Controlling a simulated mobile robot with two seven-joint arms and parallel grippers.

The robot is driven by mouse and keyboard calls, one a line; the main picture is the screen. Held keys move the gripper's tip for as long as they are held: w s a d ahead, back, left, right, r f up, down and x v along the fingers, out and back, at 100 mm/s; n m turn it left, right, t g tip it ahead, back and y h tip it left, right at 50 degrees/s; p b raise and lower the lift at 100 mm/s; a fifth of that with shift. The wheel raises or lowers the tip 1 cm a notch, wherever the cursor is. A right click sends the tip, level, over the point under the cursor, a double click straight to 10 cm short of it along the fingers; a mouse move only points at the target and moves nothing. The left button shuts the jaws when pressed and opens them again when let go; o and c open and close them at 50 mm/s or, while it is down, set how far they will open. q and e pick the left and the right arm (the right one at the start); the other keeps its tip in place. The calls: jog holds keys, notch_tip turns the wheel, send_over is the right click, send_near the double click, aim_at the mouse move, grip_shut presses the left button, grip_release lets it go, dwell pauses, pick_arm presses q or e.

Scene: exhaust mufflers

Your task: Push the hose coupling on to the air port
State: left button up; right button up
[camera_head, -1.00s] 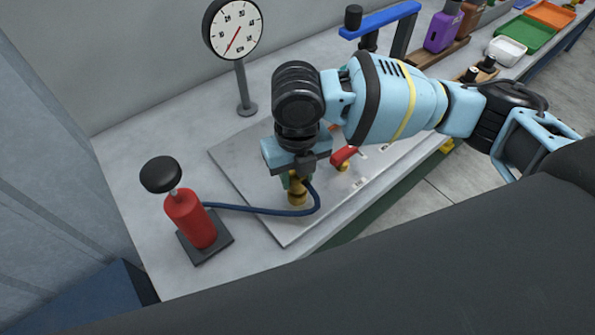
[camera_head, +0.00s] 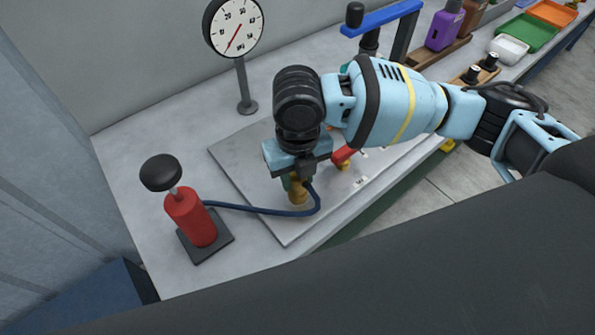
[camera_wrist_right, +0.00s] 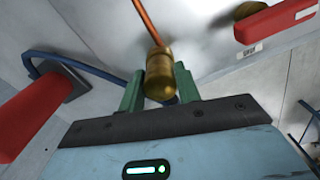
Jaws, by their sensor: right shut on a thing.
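My right gripper (camera_head: 294,180) is shut on the brass hose coupling (camera_head: 298,192), low over the grey plate on the bench. In the right wrist view, the green fingers of my right gripper (camera_wrist_right: 159,88) stand on both sides of the brass coupling (camera_wrist_right: 158,72). The blue hose (camera_head: 262,210) runs from the coupling to the red hand pump (camera_head: 191,219). A copper-coloured rod or pipe (camera_wrist_right: 147,22) shows beyond the coupling in the wrist view. I cannot make out the air port or tell whether the coupling touches it. My left gripper is out of view.
A red-handled valve (camera_head: 344,155) stands right beside the gripper on the grey plate (camera_head: 235,160). A dial gauge (camera_head: 234,27) stands behind on a post. A blue-topped frame (camera_head: 381,19), bottles and trays stand farther right.

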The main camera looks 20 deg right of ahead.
jog(key=shift+f, duration=0.1)
jog(key=o, duration=1)
notch_tip(320, 180, up, 8)
jog(key=shift+f, duration=0.1)
dwell(0.3)
